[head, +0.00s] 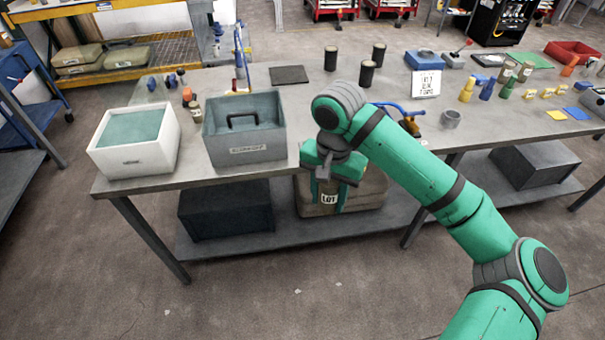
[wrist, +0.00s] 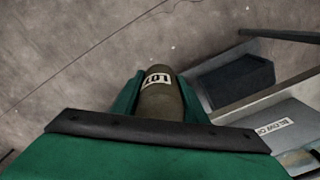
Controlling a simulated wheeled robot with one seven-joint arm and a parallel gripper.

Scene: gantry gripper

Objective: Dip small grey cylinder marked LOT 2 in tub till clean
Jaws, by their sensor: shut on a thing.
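My gripper (head: 328,192) is shut on a small dark grey-brown cylinder (wrist: 158,98) with a white label. The label reads LOT; the number is not legible. My gripper holds the cylinder in front of the table's front edge, right of the tubs, over the floor side. A white tub (head: 150,160) with teal contents stands at the table's left end. A grey tub (head: 215,154) with a dark handle and a front label stands beside it, nearer my gripper. Part of the grey tub shows at the right in the wrist view (wrist: 240,118).
Bottles stand behind the tubs. A dark mat (head: 289,75), several dark cylinders (head: 367,74), a white sign (head: 427,84) and a grey ring-like piece (head: 450,119) are on the table (head: 505,130). A brown case (head: 368,195) and dark bins sit on the shelf below.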

